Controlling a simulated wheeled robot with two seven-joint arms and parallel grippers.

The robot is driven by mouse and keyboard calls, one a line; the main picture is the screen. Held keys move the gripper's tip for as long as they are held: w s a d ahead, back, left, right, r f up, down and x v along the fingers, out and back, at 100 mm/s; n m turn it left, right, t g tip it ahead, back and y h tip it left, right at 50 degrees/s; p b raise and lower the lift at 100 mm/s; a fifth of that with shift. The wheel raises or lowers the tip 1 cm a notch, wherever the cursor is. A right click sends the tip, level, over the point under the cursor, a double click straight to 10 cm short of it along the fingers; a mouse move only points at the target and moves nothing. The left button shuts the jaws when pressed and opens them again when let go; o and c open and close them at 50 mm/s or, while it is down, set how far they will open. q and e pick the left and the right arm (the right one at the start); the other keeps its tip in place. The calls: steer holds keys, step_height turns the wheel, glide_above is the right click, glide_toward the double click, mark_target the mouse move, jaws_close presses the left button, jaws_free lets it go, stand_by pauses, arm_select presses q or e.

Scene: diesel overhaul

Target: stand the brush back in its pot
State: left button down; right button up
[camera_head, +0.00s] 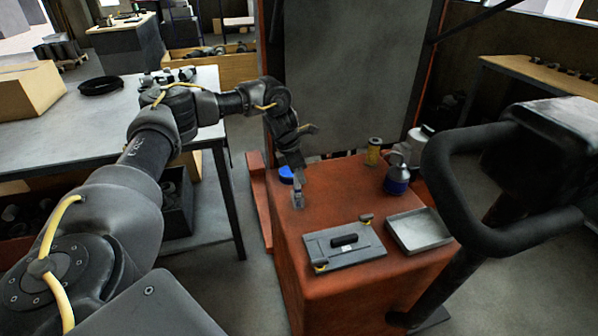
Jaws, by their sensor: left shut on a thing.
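My left gripper (298,194) points down over the far left part of a red-orange bench top (320,215). It is shut on a small, greyish-blue thing, probably the brush; the fingers hide most of it, and I cannot tell whether it touches the top. A blue round thing (286,174) stands just behind and left of the gripper, partly hidden; it may be the pot, but I cannot tell. My right gripper is not in view.
A yellow can (374,150) and a blue-bodied can (396,178) stand at the back right. A grey plate with a black block (342,252) and a shallow metal tray (418,233) lie in front. A grey panel (350,75) rises behind. Some top is clear between gripper and cans.

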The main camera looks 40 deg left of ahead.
arm_select(q)
steer(key=c, duration=1.2)
jaws_free()
steer(key=v, duration=1.1)
